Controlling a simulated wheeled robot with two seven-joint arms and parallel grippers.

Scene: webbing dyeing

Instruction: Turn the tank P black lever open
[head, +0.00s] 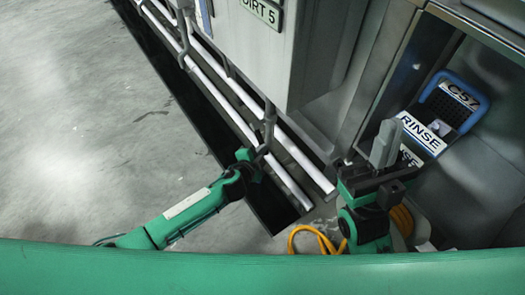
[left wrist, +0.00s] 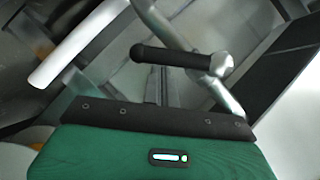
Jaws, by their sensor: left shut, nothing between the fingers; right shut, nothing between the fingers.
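A black lever (left wrist: 170,57) on a grey metal pipe (left wrist: 190,45) shows in the left wrist view, just beyond my left gripper (left wrist: 160,88). Its rounded end points left and its other end meets a metal joint on the pipe. The left fingers are together and point at the lever from below; whether they touch it I cannot tell. In the head view my left gripper (head: 255,157) is beside the lower end of a bent drain pipe (head: 270,122). My right gripper (head: 385,145) is shut and empty, fingers upward. No tank P label is readable.
On the right a blue-framed panel (head: 462,100) and a RINSE sign (head: 422,133) sit in a metal recess. A yellow hose (head: 312,232) lies below. Open floor (head: 80,110) is at left.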

